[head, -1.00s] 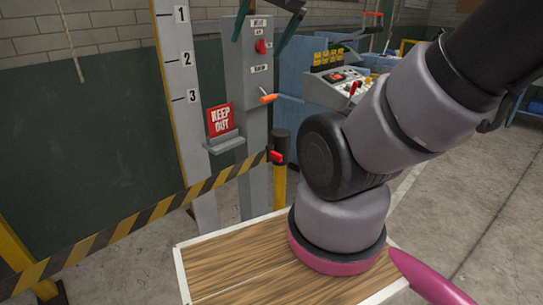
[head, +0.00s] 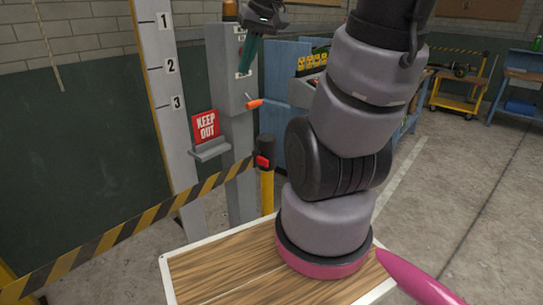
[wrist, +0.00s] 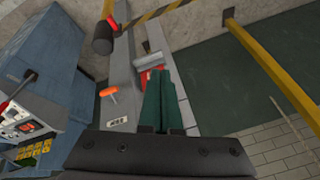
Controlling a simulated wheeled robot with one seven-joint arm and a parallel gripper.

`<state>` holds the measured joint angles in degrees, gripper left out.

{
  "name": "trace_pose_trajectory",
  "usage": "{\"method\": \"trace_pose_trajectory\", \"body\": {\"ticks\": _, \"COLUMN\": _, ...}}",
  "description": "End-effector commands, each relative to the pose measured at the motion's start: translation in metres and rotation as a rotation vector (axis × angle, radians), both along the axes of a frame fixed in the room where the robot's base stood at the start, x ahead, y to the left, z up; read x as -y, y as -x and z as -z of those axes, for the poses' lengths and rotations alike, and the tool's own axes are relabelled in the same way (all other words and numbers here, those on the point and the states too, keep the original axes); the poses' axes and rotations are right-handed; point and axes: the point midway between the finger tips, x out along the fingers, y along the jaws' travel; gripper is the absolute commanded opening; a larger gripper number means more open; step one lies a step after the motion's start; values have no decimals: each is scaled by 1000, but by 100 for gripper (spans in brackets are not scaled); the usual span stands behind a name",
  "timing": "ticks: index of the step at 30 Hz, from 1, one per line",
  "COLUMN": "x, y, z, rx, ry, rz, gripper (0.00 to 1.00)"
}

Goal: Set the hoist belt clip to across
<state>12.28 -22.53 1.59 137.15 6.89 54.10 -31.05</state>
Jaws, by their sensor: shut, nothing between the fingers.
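The black-and-yellow belt (head: 130,225) runs from the lower left up to a yellow post with a black head (head: 266,146). The red belt clip (head: 262,162) sits at that black head, with the belt stretched to it. In the wrist view the clip (wrist: 113,20) is beside the black post head (wrist: 103,40), at the top. My gripper (head: 246,68) is above and behind the post, in front of the grey control column. Its green fingers are together and empty in the wrist view (wrist: 161,74). It is well apart from the clip.
A grey column (head: 237,130) carries an orange-handled lever (head: 254,104). A red KEEP OUT sign (head: 205,126) stands on a small ledge beside a numbered upright (head: 165,85). A blue console (head: 300,75) is behind my arm. Open floor lies to the right.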

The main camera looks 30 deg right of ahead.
Motion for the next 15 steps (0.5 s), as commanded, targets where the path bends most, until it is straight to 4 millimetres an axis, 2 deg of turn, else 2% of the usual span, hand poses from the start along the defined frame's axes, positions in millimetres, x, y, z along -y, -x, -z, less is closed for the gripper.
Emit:
{"method": "trace_pose_trajectory", "body": {"ticks": 6, "x": 39, "y": -39, "z": 46, "rx": -84, "ry": -8, "rz": -143, "gripper": 0}}
{"method": "trace_pose_trajectory", "body": {"ticks": 15, "x": 98, "y": -73, "z": 122, "rx": -113, "ry": -84, "rz": -344, "gripper": 0}}
